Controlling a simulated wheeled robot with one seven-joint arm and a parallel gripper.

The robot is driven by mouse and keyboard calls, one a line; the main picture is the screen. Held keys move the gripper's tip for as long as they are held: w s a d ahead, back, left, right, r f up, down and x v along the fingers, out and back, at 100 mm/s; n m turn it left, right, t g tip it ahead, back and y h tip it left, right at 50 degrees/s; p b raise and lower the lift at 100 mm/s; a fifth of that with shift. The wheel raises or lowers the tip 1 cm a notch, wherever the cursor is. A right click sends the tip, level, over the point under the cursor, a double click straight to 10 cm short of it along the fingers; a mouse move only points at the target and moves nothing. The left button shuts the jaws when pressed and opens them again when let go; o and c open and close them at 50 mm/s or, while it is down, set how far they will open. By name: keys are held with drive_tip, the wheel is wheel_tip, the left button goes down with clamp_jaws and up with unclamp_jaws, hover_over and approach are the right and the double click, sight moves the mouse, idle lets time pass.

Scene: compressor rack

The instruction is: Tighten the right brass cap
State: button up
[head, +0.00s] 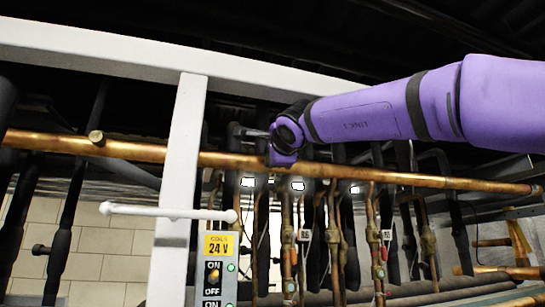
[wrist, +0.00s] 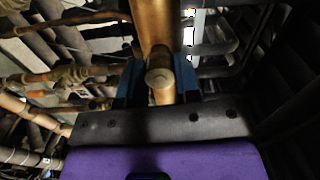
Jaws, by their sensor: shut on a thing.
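A long copper pipe (head: 400,178) runs across the head view. The left brass cap (head: 97,137) stands on it at the left and is clear of my arm. The right brass cap is hidden behind my arm in the head view. The wrist view shows it (wrist: 159,78) as a round end in front of the pipe (wrist: 154,25). My gripper (wrist: 158,90) is shut on this cap, with one blue finger on each side. In the head view my wrist is at the pipe, and my fingers cannot be made out.
A white upright post (head: 182,150) stands left of my wrist, under a white beam (head: 100,45). A switch box (head: 215,270) marked 24 V and a white bar (head: 165,212) are below left. Several thin vertical pipes (head: 333,240) crowd below the copper pipe.

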drive_tip(key=m, duration=2.6)
drive_tip(key=shift+f, duration=0.15)
drive_tip(key=shift+m, duration=0.3)
drive_tip(key=o, duration=0.9)
drive_tip(key=shift+c, duration=0.2)
drive_tip(key=shift+o, duration=0.3)
